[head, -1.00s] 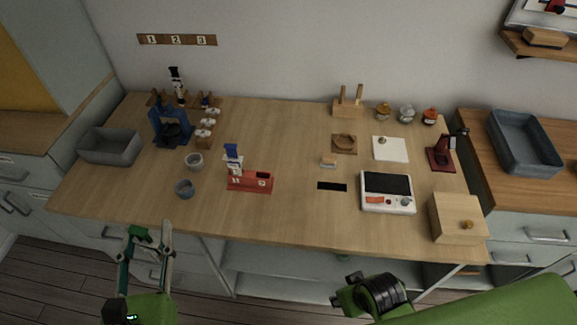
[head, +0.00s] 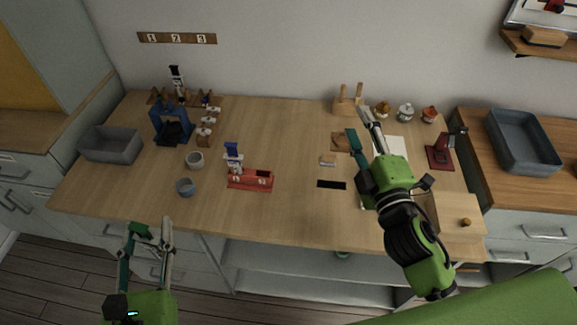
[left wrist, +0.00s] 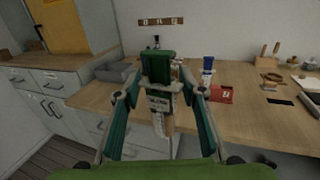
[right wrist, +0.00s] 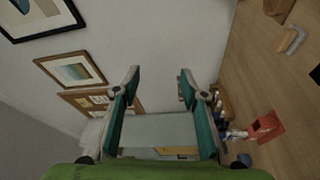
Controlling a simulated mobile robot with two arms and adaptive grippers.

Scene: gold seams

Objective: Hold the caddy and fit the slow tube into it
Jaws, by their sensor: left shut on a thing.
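The red caddy (head: 250,184) sits on the table left of centre, with a dark opening at its right end. A blue-capped tube (head: 232,158) stands upright at its left end. Both also show in the left wrist view, the caddy (left wrist: 222,95) and the blue-capped tube (left wrist: 207,70). My left gripper (head: 150,231) is in front of the table edge, shut on a green-capped tube (left wrist: 159,103) with a pale label and tan lower part. I cannot read its label. My right gripper (head: 361,124) is open and empty over the table's back right, well right of the caddy.
Grey cups (head: 194,160) stand left of the caddy, and a blue stand (head: 158,125) is behind them. A grey bin (head: 110,147) is at far left. A wooden box (head: 460,222) is at front right. The table between caddy and black slot (head: 331,185) is clear.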

